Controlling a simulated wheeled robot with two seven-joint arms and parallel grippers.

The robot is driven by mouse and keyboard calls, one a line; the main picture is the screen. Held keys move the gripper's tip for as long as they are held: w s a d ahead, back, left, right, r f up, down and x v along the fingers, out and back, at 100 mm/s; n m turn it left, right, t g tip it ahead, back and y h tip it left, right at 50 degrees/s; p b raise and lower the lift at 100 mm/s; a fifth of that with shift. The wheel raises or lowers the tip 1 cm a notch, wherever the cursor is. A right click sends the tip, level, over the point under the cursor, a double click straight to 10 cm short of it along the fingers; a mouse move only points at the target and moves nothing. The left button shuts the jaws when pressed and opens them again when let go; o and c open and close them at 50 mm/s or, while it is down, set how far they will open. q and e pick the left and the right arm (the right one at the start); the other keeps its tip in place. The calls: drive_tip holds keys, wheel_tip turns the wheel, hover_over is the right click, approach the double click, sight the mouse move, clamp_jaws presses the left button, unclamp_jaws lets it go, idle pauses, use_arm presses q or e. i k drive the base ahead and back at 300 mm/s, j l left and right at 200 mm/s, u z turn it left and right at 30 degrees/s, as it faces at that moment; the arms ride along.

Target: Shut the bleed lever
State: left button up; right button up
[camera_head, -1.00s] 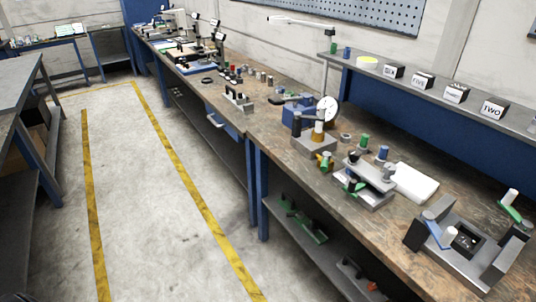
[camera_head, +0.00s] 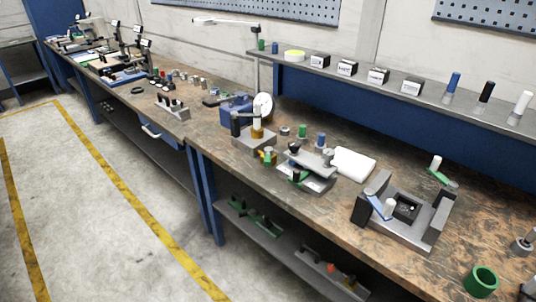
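Several lever-like parts show on the workbench (camera_head: 330,215); I cannot tell which one is the bleed lever. A green lever with a white knob (camera_head: 436,168) is just behind that fixture. A blue device with a round white gauge (camera_head: 263,106) stands farther left, behind a grey block (camera_head: 254,139) with a black post and a pale post. Neither of my grippers is in view.
A grey clamp fixture (camera_head: 307,181) and a white pad (camera_head: 353,164) lie mid-bench. A green ring (camera_head: 481,280) is near the front right edge. The back shelf (camera_head: 330,73) holds labelled blocks and coloured pegs. The floor (camera_head: 110,215) along the bench is clear.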

sight(268, 150)
drive_tip(key=i+j+z, duration=0.2)
drive_tip(key=j+z, duration=0.2)
drive_tip(key=i+j+z, duration=0.2)
drive_tip(key=j+z, duration=0.2)
